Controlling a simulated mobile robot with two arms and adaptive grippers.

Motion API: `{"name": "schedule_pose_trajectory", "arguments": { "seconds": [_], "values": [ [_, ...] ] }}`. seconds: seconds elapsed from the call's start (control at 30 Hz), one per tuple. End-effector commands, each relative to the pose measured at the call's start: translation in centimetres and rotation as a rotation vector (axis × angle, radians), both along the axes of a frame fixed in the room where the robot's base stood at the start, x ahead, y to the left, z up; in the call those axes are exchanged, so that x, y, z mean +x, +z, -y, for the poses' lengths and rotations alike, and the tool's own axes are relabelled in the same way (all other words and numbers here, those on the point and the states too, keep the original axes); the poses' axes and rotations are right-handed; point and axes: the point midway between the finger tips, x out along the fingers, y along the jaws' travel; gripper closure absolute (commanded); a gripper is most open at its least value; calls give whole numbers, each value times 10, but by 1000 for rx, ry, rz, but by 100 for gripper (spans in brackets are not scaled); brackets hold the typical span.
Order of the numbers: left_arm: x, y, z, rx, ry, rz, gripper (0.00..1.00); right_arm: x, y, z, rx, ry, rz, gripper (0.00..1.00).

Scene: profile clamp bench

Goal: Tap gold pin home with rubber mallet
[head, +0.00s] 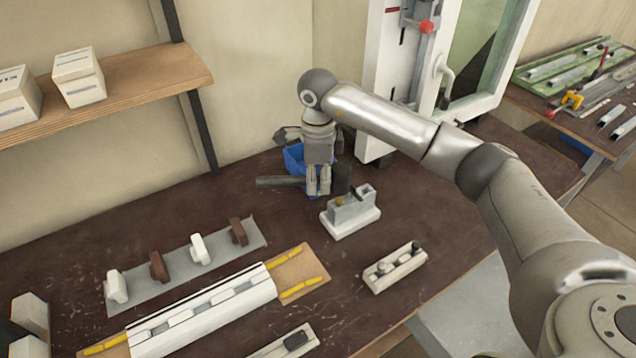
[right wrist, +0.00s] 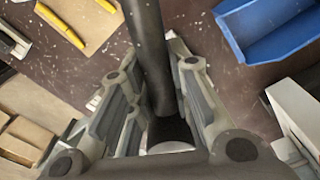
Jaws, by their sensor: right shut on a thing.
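My right gripper (head: 318,188) is shut on the dark rubber mallet (head: 276,182) and holds it roughly level above the bench. The mallet's dark handle (right wrist: 150,45) runs between the fingers in the right wrist view. A dark block, which looks like the mallet head, shows just right of the fingers in the head view. The small gold pin (head: 339,202) shows at the left end of the grey clamp block (head: 352,214), just below and right of the gripper. How deep the pin sits is too small to tell. My left gripper is not in view.
A blue bin (head: 293,157) stands behind the gripper. A small fixture (head: 396,268) lies in front of the clamp block. A grey mat (head: 150,284) with white and brown clamps and a long white profile (head: 205,316) lie at left. A white-framed machine (head: 385,60) stands behind.

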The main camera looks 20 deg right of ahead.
Motion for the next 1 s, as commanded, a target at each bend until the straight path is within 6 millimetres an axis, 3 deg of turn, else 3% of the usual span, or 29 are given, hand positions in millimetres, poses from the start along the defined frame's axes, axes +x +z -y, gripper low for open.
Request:
{"name": "schedule_pose_trajectory", "arguments": {
  "seconds": [0.1, 0.47, 0.83, 1.0],
  "values": [
    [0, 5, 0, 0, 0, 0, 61, 0, 10, 0, -1, 0, 0, 100],
    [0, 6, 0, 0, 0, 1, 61, 0, 12, 0, -1, 0, 0, 100],
    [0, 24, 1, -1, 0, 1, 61, 0, 46, 0, -1, 0, 2, 100],
    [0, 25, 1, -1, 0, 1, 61, 0, 50, 0, -1, 0, 0, 100]
  ]
}}
